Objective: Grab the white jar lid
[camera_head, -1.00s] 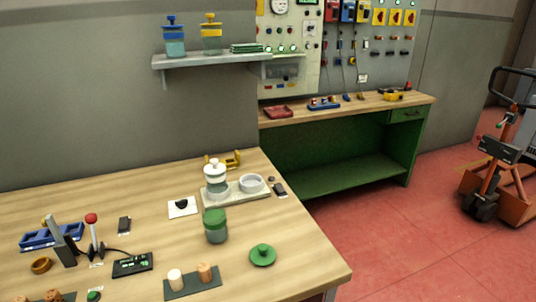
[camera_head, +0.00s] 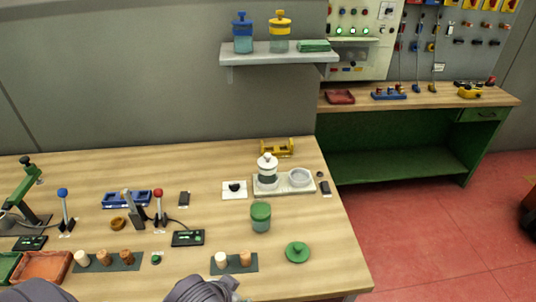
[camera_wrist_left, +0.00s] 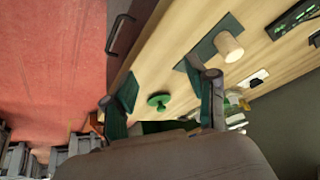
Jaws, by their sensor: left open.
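The white jar lid (camera_head: 267,162) has a round knob and sits on a jar with a dark band. The jar (camera_head: 267,182) stands on a pale tray (camera_head: 284,190) at the back right of the table. My left gripper (camera_wrist_left: 164,90) is open and empty in the left wrist view, with its fingers spread. A green knobbed lid (camera_wrist_left: 159,100) shows between the fingers, lying on the table beyond them. In the head view only grey parts of my arm show at the bottom edge, well short of the white lid. My right gripper is not in view.
A white ring-shaped dish (camera_head: 300,177) shares the tray. A green jar (camera_head: 260,217) stands in front, with the green lid (camera_head: 297,253) at its right. A yellow holder (camera_head: 277,148) is behind. Levers and small boxes fill the left side.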

